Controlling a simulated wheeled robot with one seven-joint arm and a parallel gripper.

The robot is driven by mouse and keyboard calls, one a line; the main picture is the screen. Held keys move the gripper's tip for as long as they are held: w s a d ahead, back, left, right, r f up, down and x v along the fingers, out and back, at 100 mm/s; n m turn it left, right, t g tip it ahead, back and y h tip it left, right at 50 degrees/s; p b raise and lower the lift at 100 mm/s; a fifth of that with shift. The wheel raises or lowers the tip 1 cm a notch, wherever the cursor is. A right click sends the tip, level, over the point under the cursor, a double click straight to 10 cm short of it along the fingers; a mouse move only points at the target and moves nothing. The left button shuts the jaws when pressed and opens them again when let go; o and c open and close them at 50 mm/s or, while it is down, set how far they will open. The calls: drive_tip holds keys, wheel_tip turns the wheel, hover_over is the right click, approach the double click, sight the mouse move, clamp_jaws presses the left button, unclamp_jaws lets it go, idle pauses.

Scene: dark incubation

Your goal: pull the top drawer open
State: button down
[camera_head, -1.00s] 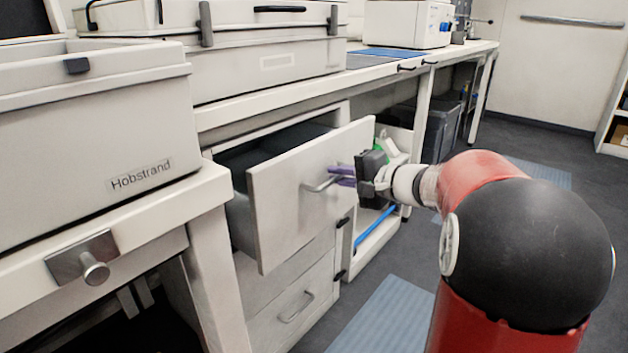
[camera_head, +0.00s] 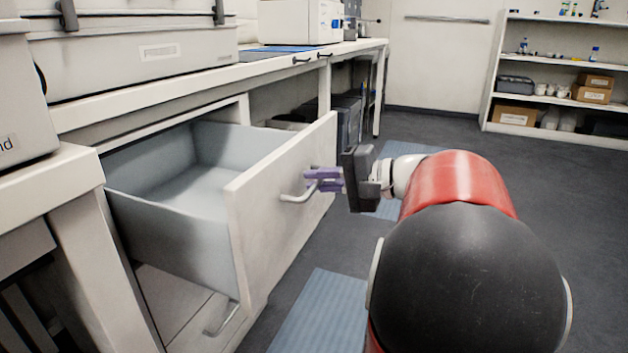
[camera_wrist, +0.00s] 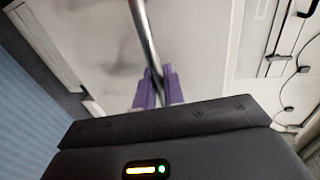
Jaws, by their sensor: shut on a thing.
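The top drawer (camera_head: 275,215) stands far out of its cabinet under the bench, and its pale grey inside (camera_head: 185,185) shows empty where I can see it. Its metal bar handle (camera_head: 290,198) is on the drawer's front. My gripper (camera_head: 322,180), with purple fingers, is shut on the handle. In the wrist view the handle (camera_wrist: 145,40) runs down between the two purple fingers of my gripper (camera_wrist: 158,88). The part of the handle within the fingers is hidden.
A lower drawer with its own handle (camera_head: 221,318) is below, shut. A bench leg (camera_head: 105,265) stands at the left. Blue mats (camera_head: 320,315) lie on the dark floor. Shelves (camera_head: 560,100) stand at the far right. The floor between is open.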

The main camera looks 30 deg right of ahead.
drive_tip(key=c, duration=1.6)
unclamp_jaws()
drive_tip(key=shift+c, duration=0.2)
drive_tip(key=shift+s, duration=0.1)
drive_tip(key=v, duration=0.7)
drive_tip(key=shift+s+d, duration=0.25)
